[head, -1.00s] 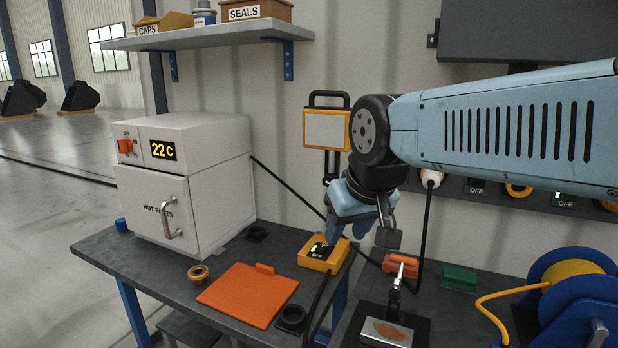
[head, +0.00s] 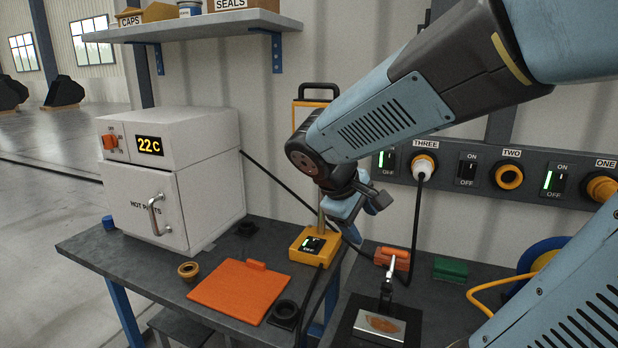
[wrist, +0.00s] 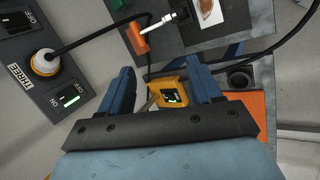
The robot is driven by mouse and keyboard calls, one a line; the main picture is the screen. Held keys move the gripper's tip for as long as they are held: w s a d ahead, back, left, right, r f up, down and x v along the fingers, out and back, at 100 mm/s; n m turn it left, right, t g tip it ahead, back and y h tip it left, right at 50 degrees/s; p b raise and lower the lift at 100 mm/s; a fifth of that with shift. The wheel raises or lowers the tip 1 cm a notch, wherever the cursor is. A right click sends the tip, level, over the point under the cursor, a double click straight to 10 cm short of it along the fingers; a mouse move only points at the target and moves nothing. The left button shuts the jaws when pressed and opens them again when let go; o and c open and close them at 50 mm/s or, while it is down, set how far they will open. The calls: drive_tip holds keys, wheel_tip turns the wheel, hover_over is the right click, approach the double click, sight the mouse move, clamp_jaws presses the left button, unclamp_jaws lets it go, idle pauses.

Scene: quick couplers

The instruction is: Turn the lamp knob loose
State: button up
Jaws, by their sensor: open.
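The lamp has a yellow base (head: 305,246) with a lit ON/OFF switch, standing at the right end of the left table. Its thin pole (head: 321,220) rises behind my arm. Part of its orange-framed head (head: 300,112) and black handle show above my arm. The knob cannot be made out; my wrist covers the pole's middle. My gripper (head: 356,226) is open and empty, just right of the pole in the head view. In the wrist view, the lamp base (wrist: 170,93) shows between and beyond the two spread blue fingers of my gripper (wrist: 162,75).
An orange plate (head: 240,290) and black rings lie on the left table. A white hot-parts oven (head: 170,200) stands behind. A black cable hangs from socket three (head: 424,163).

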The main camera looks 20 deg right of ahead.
drive_tip(key=w+d+n+h, duration=0.3)
drive_tip(key=w+n+h, duration=0.1)
drive_tip(key=w+n, duration=0.15)
drive_tip(key=w+a+f+n+t+h, duration=0.1)
drive_tip(key=w+a+f+n+t, duration=0.15)
drive_tip(key=w+n+t, duration=0.55)
drive_tip(key=w+a+f+n+t+h, duration=0.2)
drive_tip(key=w+a+n+t, duration=0.3)
drive_tip(key=w, duration=0.7)
drive_tip(key=w+d+g, duration=0.2)
drive_tip(key=w+d, duration=0.7)
drive_tip(key=d, duration=0.1)
drive_tip(key=shift+w+d+r+n, duration=0.15)
drive_tip(key=shift+w+d+n, duration=0.15)
drive_tip(key=shift+n, duration=0.15)
drive_tip(key=c, duration=1)
drive_tip(key=shift+d, duration=0.15)
drive_tip(key=shift+c, duration=0.3)
